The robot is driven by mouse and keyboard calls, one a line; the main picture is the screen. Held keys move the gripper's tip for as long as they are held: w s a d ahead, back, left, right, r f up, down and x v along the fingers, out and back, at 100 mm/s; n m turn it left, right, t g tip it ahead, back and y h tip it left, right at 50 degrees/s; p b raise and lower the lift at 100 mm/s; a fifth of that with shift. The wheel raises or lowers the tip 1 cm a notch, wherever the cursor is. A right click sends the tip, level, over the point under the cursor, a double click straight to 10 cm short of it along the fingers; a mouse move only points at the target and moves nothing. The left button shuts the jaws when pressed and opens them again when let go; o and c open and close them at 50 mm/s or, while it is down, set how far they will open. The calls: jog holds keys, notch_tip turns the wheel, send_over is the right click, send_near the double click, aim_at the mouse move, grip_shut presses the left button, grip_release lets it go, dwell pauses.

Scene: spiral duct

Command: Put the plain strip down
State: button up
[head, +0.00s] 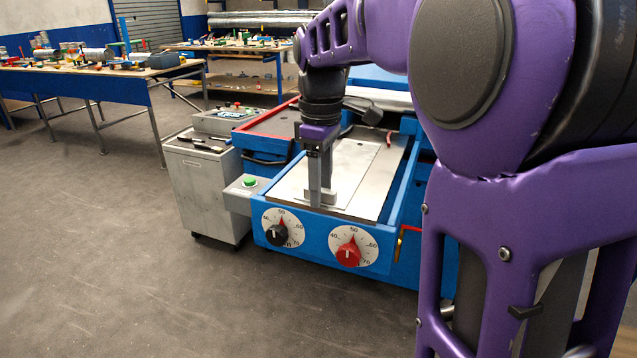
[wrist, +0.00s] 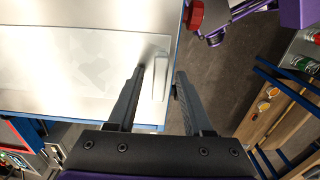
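A plain pale metal strip (wrist: 85,62) lies flat on the bright bed of the blue machine in the wrist view. It also shows on the bed in the head view (head: 352,178). A light raised tab (wrist: 159,78) stands at the strip's near end. My gripper (wrist: 161,73) is low over this end, at the bed's edge. Its two fingers are apart, one on each side of the tab, with visible gaps. In the head view my gripper (head: 320,200) points down at the front of the bed. Whether a finger touches the tab cannot be told.
The blue machine's front (head: 315,244) carries a black dial (head: 278,235) and a red dial (head: 348,253). A grey cabinet (head: 205,190) and a green button (head: 249,182) stand to the left. Cluttered workbenches (head: 90,75) are behind. The floor at front left is clear.

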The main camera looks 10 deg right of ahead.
jog(key=shift+r, duration=0.1)
notch_tip(320, 180, up, 12)
jog(key=p, duration=0.3)
dwell(0.4)
